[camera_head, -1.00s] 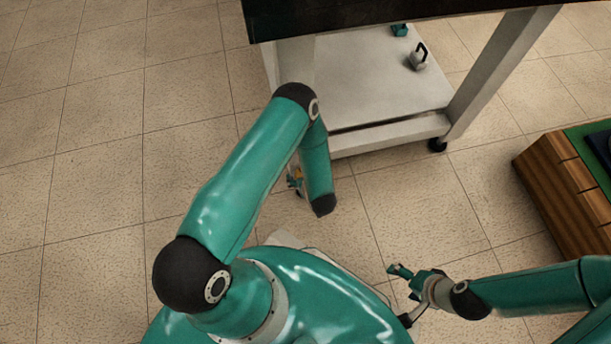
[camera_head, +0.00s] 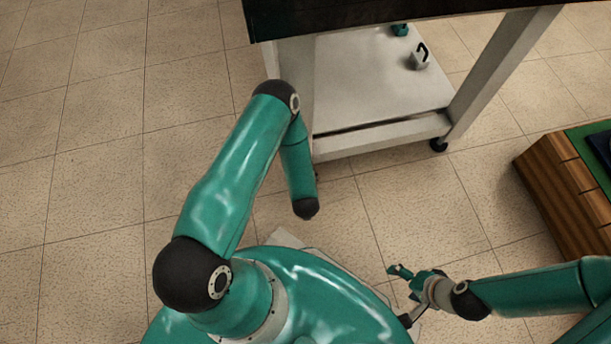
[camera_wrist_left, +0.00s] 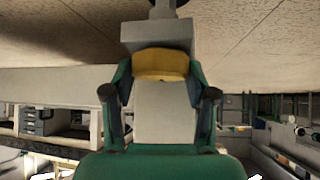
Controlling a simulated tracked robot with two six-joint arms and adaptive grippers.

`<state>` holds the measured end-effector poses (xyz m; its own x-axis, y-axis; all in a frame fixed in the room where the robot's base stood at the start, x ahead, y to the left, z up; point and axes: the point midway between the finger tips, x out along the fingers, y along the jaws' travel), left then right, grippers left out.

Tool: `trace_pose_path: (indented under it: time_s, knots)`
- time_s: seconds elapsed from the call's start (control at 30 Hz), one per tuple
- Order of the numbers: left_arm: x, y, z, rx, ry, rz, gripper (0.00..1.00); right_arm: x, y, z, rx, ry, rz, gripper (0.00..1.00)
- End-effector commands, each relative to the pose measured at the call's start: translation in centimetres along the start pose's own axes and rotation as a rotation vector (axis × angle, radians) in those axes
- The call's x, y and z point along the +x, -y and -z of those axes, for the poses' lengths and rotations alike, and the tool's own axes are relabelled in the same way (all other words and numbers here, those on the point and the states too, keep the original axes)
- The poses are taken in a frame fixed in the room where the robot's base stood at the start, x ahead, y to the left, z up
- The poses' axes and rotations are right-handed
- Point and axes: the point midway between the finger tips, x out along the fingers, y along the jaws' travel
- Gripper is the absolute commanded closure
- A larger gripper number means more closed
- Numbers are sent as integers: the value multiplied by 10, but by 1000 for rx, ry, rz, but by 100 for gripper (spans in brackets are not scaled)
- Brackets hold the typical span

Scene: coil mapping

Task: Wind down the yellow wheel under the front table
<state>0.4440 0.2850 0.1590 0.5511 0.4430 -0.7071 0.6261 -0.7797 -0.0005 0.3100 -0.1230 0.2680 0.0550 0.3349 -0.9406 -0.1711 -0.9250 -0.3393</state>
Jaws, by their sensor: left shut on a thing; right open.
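The yellow wheel (camera_wrist_left: 160,64) shows in the left wrist view, set around a pale grey post and lying between the two fingers of my left gripper (camera_wrist_left: 160,72). The gripper is shut on it. In the head view my left arm hides both this gripper and the wheel. The front table (camera_head: 385,128) has a dark top, pale legs and a low white shelf; my left forearm is beside its near left leg. My right gripper (camera_head: 402,283) is open and empty, low at the right of my base.
A grey block with a black handle (camera_head: 420,58) and a teal item (camera_head: 400,30) sit on the low shelf. A black caster (camera_head: 438,145) is under the right leg. A wooden box with a green top (camera_head: 565,190) stands at the right. The tiled floor at the left is clear.

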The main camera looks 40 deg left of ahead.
Motion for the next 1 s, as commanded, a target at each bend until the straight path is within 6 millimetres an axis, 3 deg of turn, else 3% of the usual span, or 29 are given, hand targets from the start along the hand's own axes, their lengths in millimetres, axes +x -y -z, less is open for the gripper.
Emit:
trace_pose_path:
  time_s: [0.17,0.2,0.33,0.73,1.0]
  knots:
    - [0,2,-1,-3,2,5,78,0,0,0,0,0,0,18]
    - [0,2,-1,-3,2,5,40,0,0,0,0,0,0,18]
    - [0,1,-1,-3,2,5,18,0,0,0,0,0,0,18]
    - [-3,0,0,-2,1,3,18,-1,0,0,0,0,0,18]
    - [-33,0,-1,0,2,1,18,-1,0,0,0,0,0,18]
